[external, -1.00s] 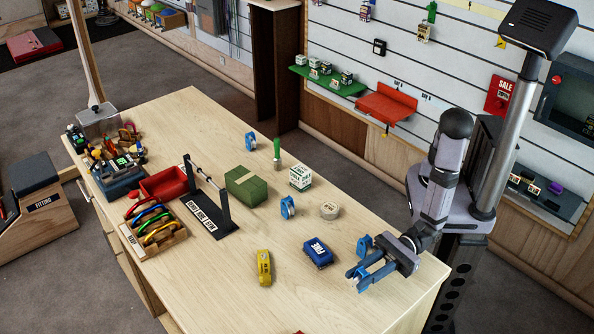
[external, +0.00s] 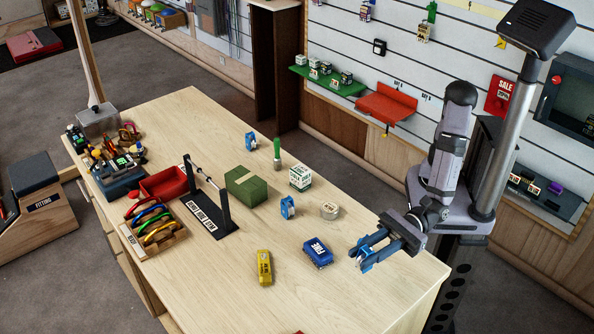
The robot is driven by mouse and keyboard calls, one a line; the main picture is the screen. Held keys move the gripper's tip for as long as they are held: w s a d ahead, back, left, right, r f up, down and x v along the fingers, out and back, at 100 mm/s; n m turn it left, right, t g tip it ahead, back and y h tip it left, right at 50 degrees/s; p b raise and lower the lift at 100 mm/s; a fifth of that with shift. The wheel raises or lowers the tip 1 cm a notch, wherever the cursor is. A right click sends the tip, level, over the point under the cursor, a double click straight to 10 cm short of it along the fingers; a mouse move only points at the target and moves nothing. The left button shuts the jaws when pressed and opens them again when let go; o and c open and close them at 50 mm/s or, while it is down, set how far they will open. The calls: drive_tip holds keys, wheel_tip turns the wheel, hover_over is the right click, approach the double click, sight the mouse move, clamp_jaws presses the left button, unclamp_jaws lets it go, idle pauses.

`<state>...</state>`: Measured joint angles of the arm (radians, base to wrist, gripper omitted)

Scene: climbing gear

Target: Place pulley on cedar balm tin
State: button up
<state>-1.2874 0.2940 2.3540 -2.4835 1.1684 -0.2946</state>
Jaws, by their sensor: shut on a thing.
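My gripper (external: 361,258) is at the right front of the table, shut on a blue pulley (external: 367,263) that sits between its fingers, partly hidden by them. It appears to be a little above the tabletop. A round, low tin with a pale lid (external: 329,210) stands on the table, up and left of my gripper; I take it as the cedar balm tin, though its label is too small to read. Its top is bare. Another blue pulley (external: 287,207) stands just left of the tin, and a third pulley (external: 251,141) is farther back.
A blue pack (external: 318,252) and a yellow item (external: 264,267) lie left of my gripper. A white-green cube (external: 300,177) and a green box (external: 245,189) stand behind the tin. A black rail stand (external: 208,220) is farther left.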

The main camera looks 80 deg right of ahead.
drive_tip(key=shift+w+d+r+p, duration=0.15)
drive_tip(key=shift+w+r+p, duration=0.15)
drive_tip(key=shift+r+p, duration=0.05)
drive_tip(key=w+d+r+m+t+h+p, duration=0.2)
drive_tip(key=w+d+p, duration=0.2)
drive_tip(key=w+p, duration=0.1)
drive_tip(key=m+h+p, duration=0.1)
drive_tip(key=m+h, duration=1)
drive_tip(key=h, duration=0.6)
hover_over(330, 207)
drive_tip(key=shift+n+t+y, duration=0.3)
drive_tip(key=shift+t, duration=0.1)
drive_tip(key=shift+f+p, duration=0.5)
drive_tip(key=shift+f, duration=4.15)
drive_tip(key=shift+f, duration=0.15)
drive_tip(key=o, duration=1.1)
